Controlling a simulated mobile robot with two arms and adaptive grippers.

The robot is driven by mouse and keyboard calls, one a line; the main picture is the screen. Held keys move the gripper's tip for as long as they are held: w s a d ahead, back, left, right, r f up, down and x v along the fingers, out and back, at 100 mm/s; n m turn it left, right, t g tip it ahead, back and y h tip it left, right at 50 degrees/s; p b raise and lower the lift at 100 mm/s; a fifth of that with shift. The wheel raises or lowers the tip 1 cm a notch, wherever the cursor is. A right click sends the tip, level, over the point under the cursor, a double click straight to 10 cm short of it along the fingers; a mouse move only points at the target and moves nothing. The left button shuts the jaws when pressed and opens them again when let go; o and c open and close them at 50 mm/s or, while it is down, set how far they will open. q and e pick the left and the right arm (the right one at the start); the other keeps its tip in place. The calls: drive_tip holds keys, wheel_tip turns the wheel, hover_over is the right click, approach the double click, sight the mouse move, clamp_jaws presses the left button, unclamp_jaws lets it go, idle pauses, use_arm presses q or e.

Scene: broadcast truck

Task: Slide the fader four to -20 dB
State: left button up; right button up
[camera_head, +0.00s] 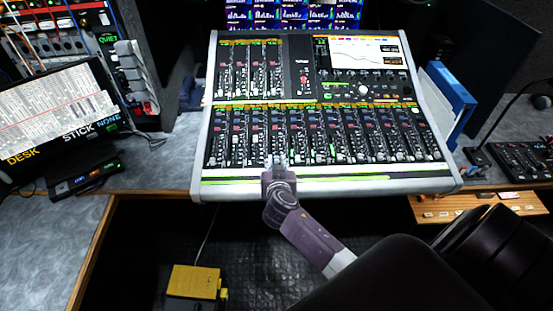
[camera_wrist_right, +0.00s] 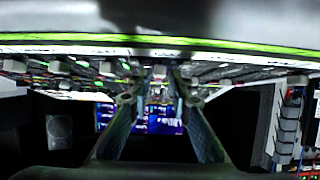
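The mixing console (camera_head: 325,181) stands on the desk with a lower bank of fader strips. My right gripper (camera_head: 277,162) reaches its front edge from below, at about the fourth strip from the left in the head view. The fader there is largely hidden by the fingers. In the right wrist view the two fingers (camera_wrist_right: 158,82) stand apart, with a small light fader cap (camera_wrist_right: 159,72) showing between their tips. I cannot tell whether either finger touches it. The picture looks upside down, with the console along the top. My left gripper is not in view.
Other fader caps (camera_wrist_right: 106,68) sit close beside the fingers. A blue binder (camera_head: 447,100) stands right of the console, and a tilted screen (camera_head: 55,110) is at the left. A yellow box (camera_head: 194,282) lies on the floor below. The desk has bare space left of the console.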

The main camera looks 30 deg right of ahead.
drive_tip(key=shift+w+d+f, duration=0.25)
drive_tip(key=shift+w+d, duration=0.05)
drive_tip(key=shift+w, duration=0.15)
clamp_jaws()
